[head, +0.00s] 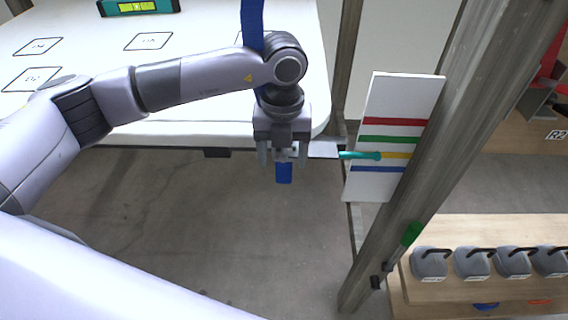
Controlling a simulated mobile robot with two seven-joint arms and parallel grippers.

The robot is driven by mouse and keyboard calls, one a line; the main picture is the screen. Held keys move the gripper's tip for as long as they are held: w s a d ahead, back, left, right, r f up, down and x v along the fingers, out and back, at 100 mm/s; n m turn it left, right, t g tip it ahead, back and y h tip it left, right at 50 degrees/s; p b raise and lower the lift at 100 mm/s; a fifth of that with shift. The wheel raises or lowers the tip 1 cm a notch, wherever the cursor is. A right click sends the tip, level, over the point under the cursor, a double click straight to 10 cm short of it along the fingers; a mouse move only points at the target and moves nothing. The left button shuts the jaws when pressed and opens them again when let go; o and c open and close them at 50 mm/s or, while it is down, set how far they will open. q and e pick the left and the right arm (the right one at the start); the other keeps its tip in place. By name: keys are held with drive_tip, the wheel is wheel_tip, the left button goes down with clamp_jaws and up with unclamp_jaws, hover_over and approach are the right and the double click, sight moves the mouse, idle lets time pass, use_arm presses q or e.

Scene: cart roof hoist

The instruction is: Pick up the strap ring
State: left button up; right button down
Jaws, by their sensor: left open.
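A blue strap (251,28) hangs down from the top of the picture and passes behind my left arm. A blue piece (284,174) shows below my left gripper, in line with the strap; I cannot tell whether it is the strap's lower end. My left gripper (283,160) points down with its fingers apart, just in front of the white table's near edge. A small grey part shows between the fingers. I cannot make out the strap ring for certain; the gripper may hide it. My right gripper is out of view.
A teal pointer (361,155) lies across a white board (402,100) with coloured stripes, right of the gripper. A wooden post (445,140) stands beside it. The white table (200,100) holds a green level (138,7). Grey weights (430,264) stand lower right. Floor below is clear.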

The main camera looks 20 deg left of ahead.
sight(284, 164)
use_arm(q)
wheel_tip(284, 164, down, 3)
drive_tip(key=shift+d+f, duration=0.1)
drive_tip(key=c, duration=0.9)
drive_tip(key=shift+w, duration=0.1)
drive_tip(key=shift+c, duration=0.2)
drive_tip(key=shift+r, duration=0.65)
drive_tip(key=shift+s+d+r, duration=0.1)
drive_tip(key=shift+s, duration=0.25)
drive_tip(key=s+d+b, duration=0.1)
drive_tip(key=s+d, duration=0.1)
drive_tip(key=s, duration=0.6)
drive_tip(key=s+d+b, duration=0.2)
drive_tip(key=s, duration=0.6)
drive_tip(key=shift+s+d, duration=0.35)
drive_tip(key=shift+d, duration=0.05)
drive_tip(key=shift+s, duration=0.15)
